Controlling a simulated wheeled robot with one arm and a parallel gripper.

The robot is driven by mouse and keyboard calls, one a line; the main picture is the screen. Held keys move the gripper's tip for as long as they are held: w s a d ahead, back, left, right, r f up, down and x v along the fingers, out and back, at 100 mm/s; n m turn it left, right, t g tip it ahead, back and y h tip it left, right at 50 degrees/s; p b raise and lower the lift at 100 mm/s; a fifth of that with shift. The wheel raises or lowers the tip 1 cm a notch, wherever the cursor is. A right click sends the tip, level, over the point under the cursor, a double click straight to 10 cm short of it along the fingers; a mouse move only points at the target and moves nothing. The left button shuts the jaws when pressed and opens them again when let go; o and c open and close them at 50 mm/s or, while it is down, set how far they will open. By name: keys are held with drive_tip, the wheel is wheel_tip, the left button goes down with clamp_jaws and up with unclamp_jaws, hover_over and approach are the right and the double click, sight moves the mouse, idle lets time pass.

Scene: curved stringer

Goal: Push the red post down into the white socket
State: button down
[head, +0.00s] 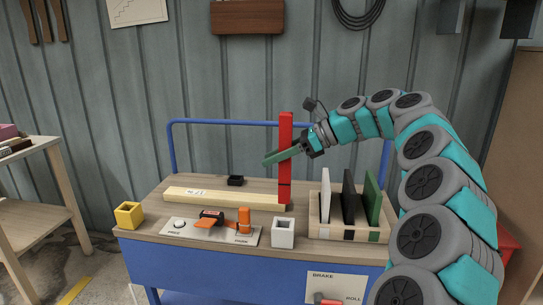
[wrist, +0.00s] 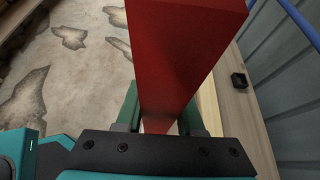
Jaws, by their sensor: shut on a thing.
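The red post (head: 286,132) is tall, square in section and stands about upright, with a thin dark line near its lower end. My gripper (head: 284,154) is shut on the post around its middle. In the wrist view the post (wrist: 180,50) fills the space between the two green fingers (wrist: 160,118). The white socket (head: 282,234) is a small open-topped cube at the bench's front edge. The post's lower end shows above and behind the socket in the picture, apart from it. I cannot tell whether that end touches the bench or the pale beam.
A pale beam (head: 222,197) lies across the bench (head: 160,184). A black socket (head: 235,181) and a yellow socket (head: 129,215) stand left. A switch panel (head: 185,232) is front left. A wooden rack (head: 347,232) with upright panels stands right. A blue rail (head: 215,122) runs behind.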

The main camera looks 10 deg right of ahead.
wheel_tip(320, 180, down, 6)
drive_tip(key=shift+r+b, duration=0.1)
drive_tip(key=shift+b, duration=0.45)
idle(0.4)
drive_tip(key=shift+p, duration=0.55)
idle(0.4)
drive_tip(key=shift+f, duration=3.4)
idle(0.8)
drive_tip(key=shift+c, duration=2.2)
unclamp_jaws()
drive_tip(key=v, duration=0.7)
drive_tip(key=shift+d+r+b, duration=0.15)
drive_tip(key=shift+d+b, duration=0.15)
drive_tip(key=shift+b, duration=0.15)
drive_tip(key=shift+s, duration=0.1)
